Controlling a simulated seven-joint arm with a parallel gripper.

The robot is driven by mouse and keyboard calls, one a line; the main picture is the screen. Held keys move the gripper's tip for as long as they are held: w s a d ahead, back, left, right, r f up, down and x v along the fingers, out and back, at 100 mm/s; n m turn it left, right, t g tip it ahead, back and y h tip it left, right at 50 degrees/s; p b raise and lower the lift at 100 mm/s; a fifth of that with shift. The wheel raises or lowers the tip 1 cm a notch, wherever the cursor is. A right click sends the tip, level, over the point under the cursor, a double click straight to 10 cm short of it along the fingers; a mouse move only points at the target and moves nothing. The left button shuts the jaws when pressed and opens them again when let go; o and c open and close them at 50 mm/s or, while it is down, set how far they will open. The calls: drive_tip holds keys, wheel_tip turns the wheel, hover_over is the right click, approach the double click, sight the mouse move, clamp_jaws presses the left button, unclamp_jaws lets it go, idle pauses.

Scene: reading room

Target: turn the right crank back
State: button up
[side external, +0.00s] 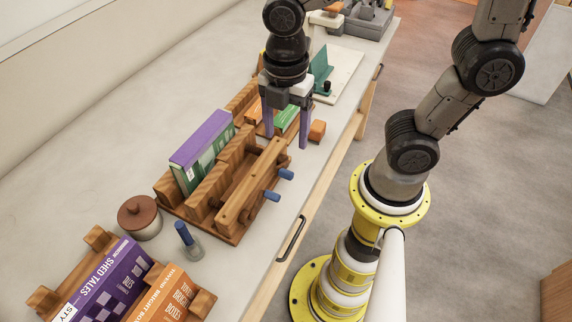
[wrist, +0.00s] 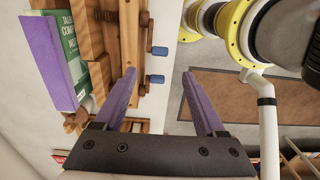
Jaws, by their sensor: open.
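A brown wooden book press (side external: 228,208) stands on the table with two cranks on its side, each with a blue grip. The right crank (side external: 286,174) is the one nearer my gripper; the other crank (side external: 271,196) is beside it. In the wrist view the right crank (wrist: 154,79) shows between my purple fingers, and the other crank (wrist: 159,51) is above it. My gripper (side external: 286,138) is open and empty, pointing down beyond the right end of the press. It is apart from both cranks. A green book with a purple edge (side external: 203,139) stands in the press.
A lidded brown pot (side external: 140,216) and a blue-handled stamp-like tool (side external: 188,240) stand left of the press. A wooden holder with purple and orange books (side external: 105,280) is at the lower left. An orange block (side external: 317,131) is close to my right finger.

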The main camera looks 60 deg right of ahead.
sight(286, 171)
wheel_tip(286, 171, down, 11)
drive_tip(key=shift+r, duration=0.2)
idle(0.3)
